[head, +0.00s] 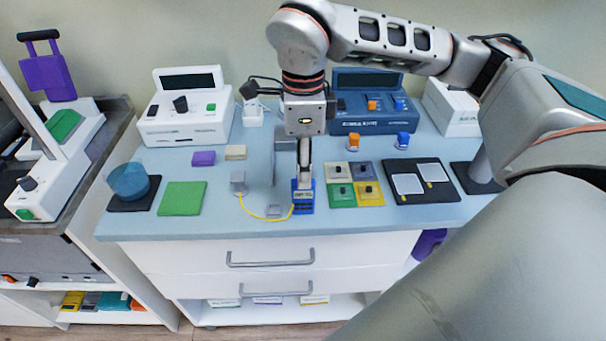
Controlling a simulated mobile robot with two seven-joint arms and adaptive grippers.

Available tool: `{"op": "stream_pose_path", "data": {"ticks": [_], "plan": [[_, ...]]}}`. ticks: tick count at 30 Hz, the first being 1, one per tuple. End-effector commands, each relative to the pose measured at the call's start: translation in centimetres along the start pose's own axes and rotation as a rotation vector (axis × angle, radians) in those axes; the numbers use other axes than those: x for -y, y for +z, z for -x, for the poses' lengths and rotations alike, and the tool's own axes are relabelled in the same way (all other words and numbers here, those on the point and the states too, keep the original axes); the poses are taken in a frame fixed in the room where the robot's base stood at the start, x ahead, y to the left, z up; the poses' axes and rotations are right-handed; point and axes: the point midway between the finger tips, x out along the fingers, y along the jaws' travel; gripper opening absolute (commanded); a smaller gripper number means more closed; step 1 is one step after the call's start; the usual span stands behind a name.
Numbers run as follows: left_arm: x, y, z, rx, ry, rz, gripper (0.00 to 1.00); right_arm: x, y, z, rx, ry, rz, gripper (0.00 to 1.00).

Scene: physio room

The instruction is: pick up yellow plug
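A thin yellow cable (262,217) curves across the tabletop from a small grey block (239,182) to the blue device (303,208). I cannot clearly make out a yellow plug; any plug at the cable's right end is too small to tell or hidden by my gripper. A yellow square plate (369,193) with a dark knob-like part lies just right of the blue device. My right gripper (304,178) points down directly over the blue device, its fingers seen edge-on. I cannot tell whether it touches or holds anything. My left gripper is out of view.
A white console (187,120) and a blue console (374,122) stand at the back. Several square plates lie right of the gripper, beside a black board (424,196). A green mat (182,198) and a blue bowl (129,181) are at left. The front table strip is clear.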

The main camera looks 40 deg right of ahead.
Motion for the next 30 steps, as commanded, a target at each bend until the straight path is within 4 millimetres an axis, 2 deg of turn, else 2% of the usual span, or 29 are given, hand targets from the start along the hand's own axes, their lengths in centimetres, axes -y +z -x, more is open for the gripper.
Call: {"op": "stream_pose_path", "data": {"ticks": [7, 8, 11, 23, 30], "plan": [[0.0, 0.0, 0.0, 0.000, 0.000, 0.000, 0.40, 0.0, 0.0, -0.1, 0.001, -0.001, 0.000, 0.31], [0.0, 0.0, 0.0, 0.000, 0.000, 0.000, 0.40, 0.0, 0.0, -0.1, 0.001, -0.001, 0.000, 0.25], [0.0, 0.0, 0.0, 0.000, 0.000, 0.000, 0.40, 0.0, 0.0, -0.1, 0.001, -0.001, 0.000, 0.00], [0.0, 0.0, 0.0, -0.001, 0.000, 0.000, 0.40, 0.0, 0.0, 0.0, 0.002, -0.001, 0.001, 0.00], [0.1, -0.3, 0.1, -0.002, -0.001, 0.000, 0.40, 0.1, 0.1, 2.1, 0.004, -0.006, 0.001, 0.00]]}}
